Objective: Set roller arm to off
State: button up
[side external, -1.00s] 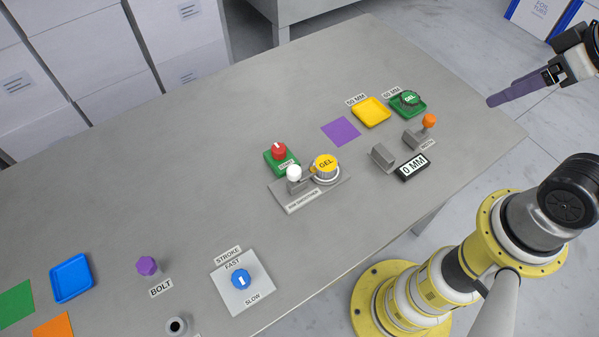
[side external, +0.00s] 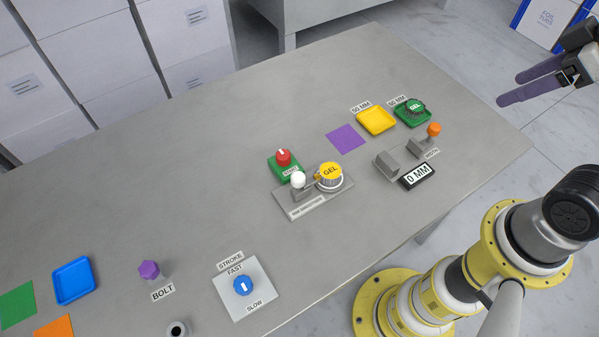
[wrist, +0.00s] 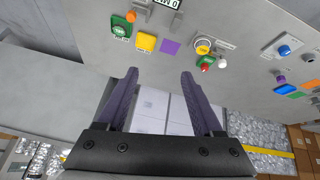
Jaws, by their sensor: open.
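A grey plate (side external: 330,200) with a small, hard-to-read label carries a lever with a white ball knob (side external: 298,180) and a round yellow part marked GEL (side external: 330,174). The lever seems to be the roller arm; its arm reaches to or near the yellow part, and contact is unclear. The white knob (wrist: 222,64) and yellow part (wrist: 203,46) also show in the wrist view. No off mark is readable. My gripper (side external: 510,89) is open and empty, at the upper right of the side view, well away from the lever. Its purple fingers (wrist: 158,75) are spread in the wrist view.
A red knob on a green base (side external: 284,158) stands close behind the lever. A blue stroke dial (side external: 243,286) is front left.

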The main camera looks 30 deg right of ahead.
jog(key=w+a+r+n, duration=0.3)
jog(key=w+r+n, duration=0.15)
jog(key=w, duration=0.35)
jog(key=n+g, duration=0.6)
jog(key=n, duration=0.5)
send_over(298, 176)
notch_tip(298, 176, down, 18)
notch_tip(298, 176, down, 13)
grip_shut()
